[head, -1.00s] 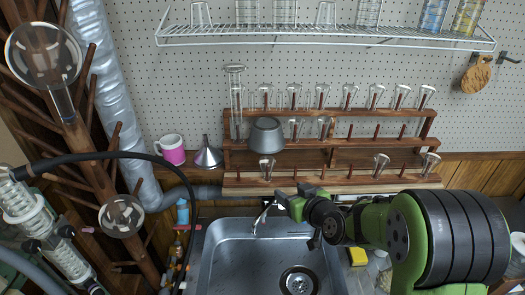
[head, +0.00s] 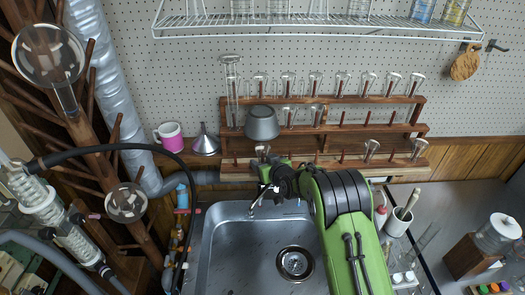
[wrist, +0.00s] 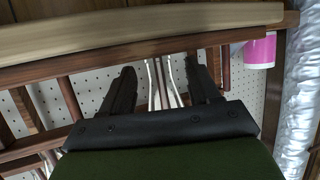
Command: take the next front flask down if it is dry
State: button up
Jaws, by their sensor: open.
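A three-tier wooden peg rack (head: 235,168) stands behind the sink, with small clear flasks upside down on its pegs. I cannot tell whether the flask is wet inside.
A pink mug (head: 169,136) and a funnel (head: 206,141) are left of the rack. The sink (head: 235,250) lies below; a black hose (head: 120,147) curves at left.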

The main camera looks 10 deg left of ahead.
jog(key=shift+s+d, duration=0.1)
jog(key=shift+s+r, duration=0.1)
jog(key=shift+c, duration=1)
jog(key=c, duration=0.9)
